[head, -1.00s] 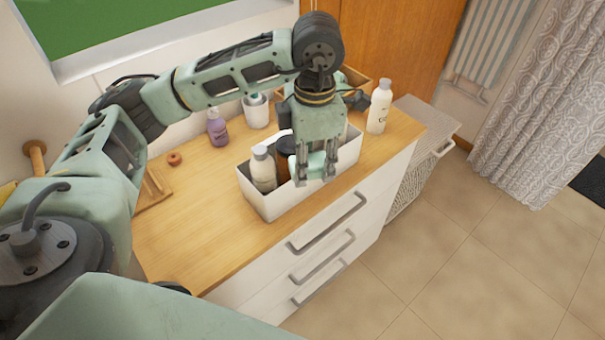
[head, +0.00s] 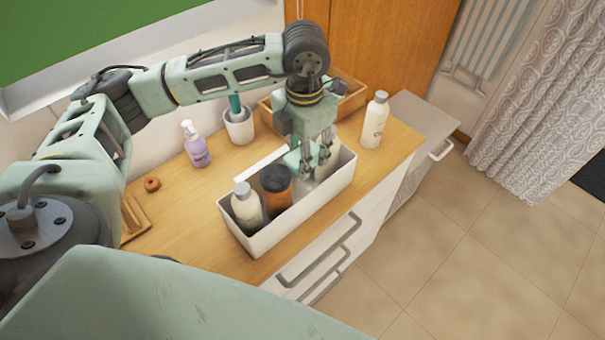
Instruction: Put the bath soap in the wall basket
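My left gripper (head: 310,153) points down into the right half of a long white bin (head: 268,239) on the wooden counter. I cannot tell whether its fingers are open or shut on something. A pale item (head: 326,169) is close by the fingers, partly hidden. In the bin's left half stand a white bottle with a grey cap (head: 246,206) and an orange-brown bottle with a dark cap (head: 276,190). I cannot tell which item is the bath soap. No basket hung on the wall is seen. My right gripper is not in view.
A purple pump bottle (head: 197,148), a white cup (head: 238,127) and a wooden box (head: 349,101) stand behind the bin. A white bottle (head: 374,121) stands to its right. A small brown ring (head: 152,184) lies at left.

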